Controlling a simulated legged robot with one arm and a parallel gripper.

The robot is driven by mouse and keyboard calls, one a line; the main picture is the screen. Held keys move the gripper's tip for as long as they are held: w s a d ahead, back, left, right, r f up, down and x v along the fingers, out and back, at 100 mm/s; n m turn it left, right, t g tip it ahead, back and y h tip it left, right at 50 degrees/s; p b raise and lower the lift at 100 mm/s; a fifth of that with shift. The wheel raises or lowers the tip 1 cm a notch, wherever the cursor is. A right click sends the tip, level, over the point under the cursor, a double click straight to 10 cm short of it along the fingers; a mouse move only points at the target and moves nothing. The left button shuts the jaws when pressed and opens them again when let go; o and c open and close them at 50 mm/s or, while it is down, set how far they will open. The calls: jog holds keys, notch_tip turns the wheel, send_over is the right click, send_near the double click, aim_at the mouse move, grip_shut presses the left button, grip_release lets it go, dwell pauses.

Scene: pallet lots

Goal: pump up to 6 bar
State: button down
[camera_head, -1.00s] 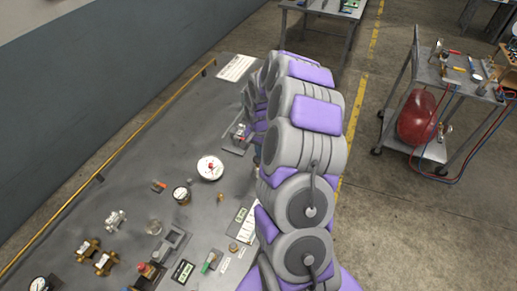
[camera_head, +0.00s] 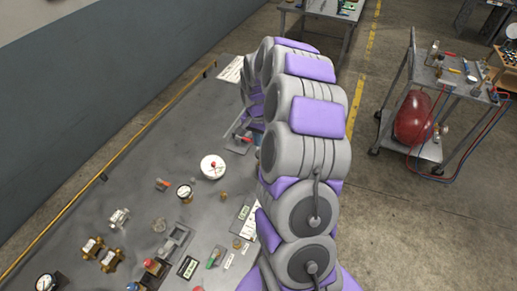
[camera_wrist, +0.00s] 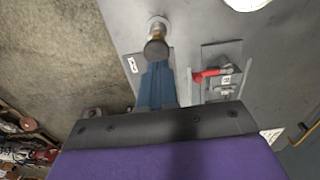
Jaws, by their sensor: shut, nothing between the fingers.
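My gripper (camera_wrist: 157,85) shows in the wrist view as narrow blue fingers, shut together with nothing held. Their tips are close to a round dark-topped knob with a brass and silver base (camera_wrist: 157,48); I cannot tell whether they touch. In the head view the gripper is hidden behind my arm. A white round dial with a red centre (camera_head: 213,166) stands on the bench; its reading is too small to tell.
The grey bench (camera_head: 140,150) carries a small gauge (camera_head: 184,191), brass fittings (camera_head: 110,259) and another gauge (camera_head: 46,282) at front left. A cart with a red tank (camera_head: 413,117) and hoses stands on the right. The floor between is clear.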

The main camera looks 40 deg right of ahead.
jog(key=shift+d+r, duration=0.15)
jog(key=shift+r, duration=2.6)
jog(key=shift+d, duration=0.35)
jog(key=shift+a, duration=0.2)
